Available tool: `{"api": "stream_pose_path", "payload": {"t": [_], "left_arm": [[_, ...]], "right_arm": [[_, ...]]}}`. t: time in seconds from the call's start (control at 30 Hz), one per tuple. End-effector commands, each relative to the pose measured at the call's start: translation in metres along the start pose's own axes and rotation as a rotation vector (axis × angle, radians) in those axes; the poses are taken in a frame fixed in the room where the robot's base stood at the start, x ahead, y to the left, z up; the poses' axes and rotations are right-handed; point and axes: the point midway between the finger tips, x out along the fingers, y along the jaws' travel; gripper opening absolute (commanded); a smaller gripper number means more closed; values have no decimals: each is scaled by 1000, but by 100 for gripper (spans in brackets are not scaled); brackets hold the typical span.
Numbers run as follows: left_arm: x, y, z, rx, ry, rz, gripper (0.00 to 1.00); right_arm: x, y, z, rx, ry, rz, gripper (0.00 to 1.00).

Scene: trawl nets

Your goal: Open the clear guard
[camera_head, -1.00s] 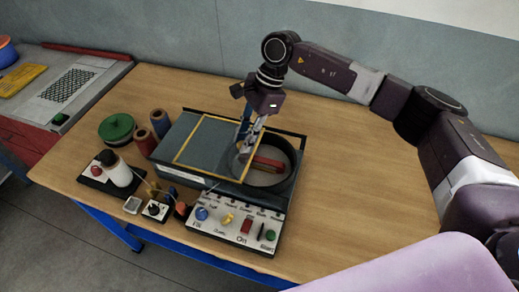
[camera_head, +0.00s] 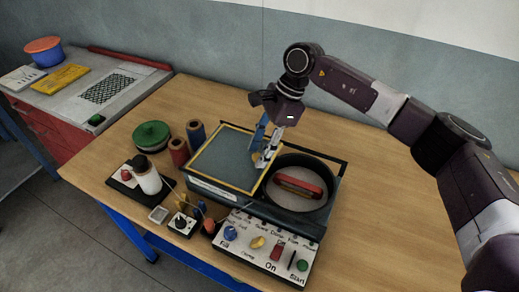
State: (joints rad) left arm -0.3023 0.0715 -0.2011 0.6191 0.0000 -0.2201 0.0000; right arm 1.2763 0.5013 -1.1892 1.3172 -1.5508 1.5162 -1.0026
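The clear guard (camera_head: 222,158) is a see-through panel with a yellow frame. It lies over the left part of the dark machine (camera_head: 212,190), clear of the round well (camera_head: 325,203). A red, shuttle-like piece (camera_head: 298,187) lies uncovered in the well. My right gripper (camera_head: 263,160) points down at the right edge of the guard's frame, and its tips touch or nearly touch it. The fingers are small and partly overlap, so I cannot tell if they are closed on it. My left gripper is out of view.
A control panel (camera_head: 262,247) with coloured knobs is at the machine's front. Spools (camera_head: 179,152), a green reel (camera_head: 151,135) and a white bottle (camera_head: 147,178) stand to the left. The wooden table (camera_head: 385,220) is bare on the right.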

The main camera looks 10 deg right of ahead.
Motion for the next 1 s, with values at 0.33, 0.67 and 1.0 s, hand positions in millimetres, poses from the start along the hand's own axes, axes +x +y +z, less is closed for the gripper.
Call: {"api": "stream_pose_path", "payload": {"t": [0.33,0.67,1.0], "left_arm": [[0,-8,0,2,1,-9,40],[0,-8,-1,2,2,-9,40],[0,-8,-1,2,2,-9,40]], "right_arm": [[-28,-1,0,-1,0,-3,37],[-96,-1,0,0,0,-3,37],[-120,0,0,0,0,0,37]]}}
